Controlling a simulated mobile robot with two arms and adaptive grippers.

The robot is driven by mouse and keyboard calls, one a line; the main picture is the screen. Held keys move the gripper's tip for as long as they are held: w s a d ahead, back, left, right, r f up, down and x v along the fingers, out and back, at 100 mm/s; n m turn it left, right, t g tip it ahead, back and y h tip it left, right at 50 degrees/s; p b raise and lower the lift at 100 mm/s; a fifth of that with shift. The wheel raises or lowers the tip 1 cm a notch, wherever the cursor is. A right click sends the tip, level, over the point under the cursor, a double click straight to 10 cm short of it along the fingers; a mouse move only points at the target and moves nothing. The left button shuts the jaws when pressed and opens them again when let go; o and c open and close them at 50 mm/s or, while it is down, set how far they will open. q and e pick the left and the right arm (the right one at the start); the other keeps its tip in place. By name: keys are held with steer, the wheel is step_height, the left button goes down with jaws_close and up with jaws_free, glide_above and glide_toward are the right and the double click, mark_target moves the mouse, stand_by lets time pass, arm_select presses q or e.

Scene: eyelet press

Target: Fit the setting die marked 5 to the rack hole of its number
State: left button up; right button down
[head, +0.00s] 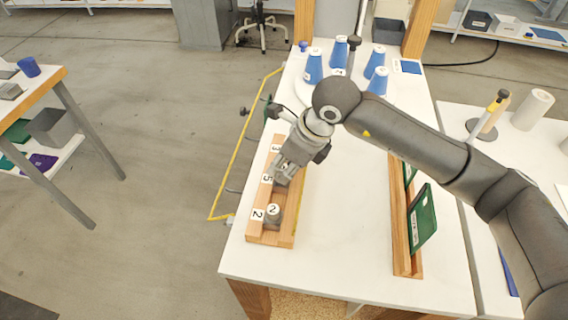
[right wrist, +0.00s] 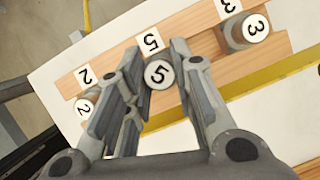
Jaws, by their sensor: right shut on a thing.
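The wooden rack (head: 254,232) lies along the left edge of the white table, with number labels 2, 5 and 3. My right gripper (head: 281,180) points down at the rack's middle place, beside label 5 (head: 267,179). In the right wrist view its fingers are shut on the die marked 5 (right wrist: 159,74), whose numbered top faces up, level with label 5 (right wrist: 151,42). The fingers and die hide the hole, so I cannot tell how deep the die sits. Die 2 (head: 273,211) and die 3 (right wrist: 243,31) stand in the rack on either side. My left gripper is not in view.
Several blue cones (head: 313,67) stand at the back of the table. A wooden holder (head: 401,235) with a green panel (head: 423,217) is at the right. The white table top (head: 345,215) between rack and holder is clear. Yellow floor tape (head: 238,165) runs left of the table.

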mark_target(284, 167)
steer(key=shift+f+b, duration=0.8)
steer(key=shift+f, duration=0.1)
steer(key=c, duration=1.1)
jaws_free()
steer(key=shift+c, duration=0.2)
steer(key=shift+r, duration=0.15)
steer(key=shift+r+p, duration=1.15)
steer(key=shift+r, duration=1.25)
